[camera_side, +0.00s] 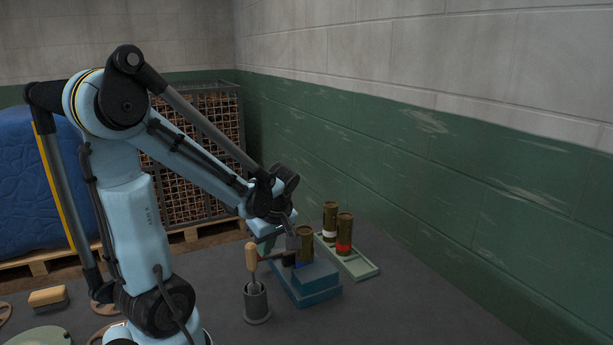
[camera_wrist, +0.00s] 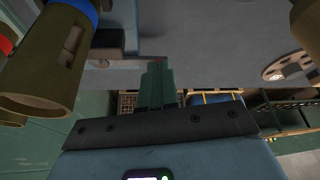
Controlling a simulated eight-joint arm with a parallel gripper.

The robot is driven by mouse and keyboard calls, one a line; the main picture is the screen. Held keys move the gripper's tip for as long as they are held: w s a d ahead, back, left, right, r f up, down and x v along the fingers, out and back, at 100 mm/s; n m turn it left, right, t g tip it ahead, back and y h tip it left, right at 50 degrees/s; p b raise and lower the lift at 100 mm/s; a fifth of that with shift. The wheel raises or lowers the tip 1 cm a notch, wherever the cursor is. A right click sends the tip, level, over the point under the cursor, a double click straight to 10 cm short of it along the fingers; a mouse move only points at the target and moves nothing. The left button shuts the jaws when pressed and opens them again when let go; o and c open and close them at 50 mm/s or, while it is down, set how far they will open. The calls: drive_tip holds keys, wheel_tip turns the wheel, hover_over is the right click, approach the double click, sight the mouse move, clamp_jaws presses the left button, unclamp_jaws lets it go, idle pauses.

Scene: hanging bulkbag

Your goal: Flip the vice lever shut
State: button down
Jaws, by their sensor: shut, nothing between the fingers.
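The blue vice (camera_side: 308,289) stands on the dark table in the side view. An olive canister with a blue band (camera_side: 305,240) stands upright at the vice. It shows large at the left of the wrist view (camera_wrist: 42,75). My gripper (camera_side: 268,238) is over the vice, left of this canister, its green fingers shut and empty. In the wrist view the fingertips (camera_wrist: 157,68) are close to a thin grey bar (camera_wrist: 125,56) beside the vice. The bar may be the lever; I cannot tell whether they touch. The arm partly hides the vice top in the side view.
A grey cup (camera_side: 257,305) with a wooden-handled tool (camera_side: 251,257) stands just left of the vice. A pale green tray (camera_side: 362,267) behind holds a white-banded canister (camera_side: 330,219) and a red-banded canister (camera_side: 344,234). A brush (camera_side: 47,297) lies far left. The table's front right is clear.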

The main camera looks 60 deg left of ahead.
drive_tip(key=shift+s+a+m+t, duration=0.3)
drive_tip(key=shift+a+m+t, duration=0.1)
drive_tip(key=shift+a+m, duration=0.4)
drive_tip(key=shift+s+a+m, duration=0.1)
drive_tip(key=shift+a+m, duration=0.3)
drive_tip(key=shift+m, duration=0.3)
drive_tip(key=shift+s+a, duration=0.1)
drive_tip(key=shift+a, duration=0.9)
drive_tip(key=w+a+m+t, duration=0.3)
drive_tip(key=w+a+m, duration=0.1)
drive_tip(key=a+m, duration=0.2)
drive_tip(key=shift+a+m+h, duration=0.3)
drive_tip(key=shift+a+m, duration=0.05)
drive_tip(key=shift+m, duration=0.45)
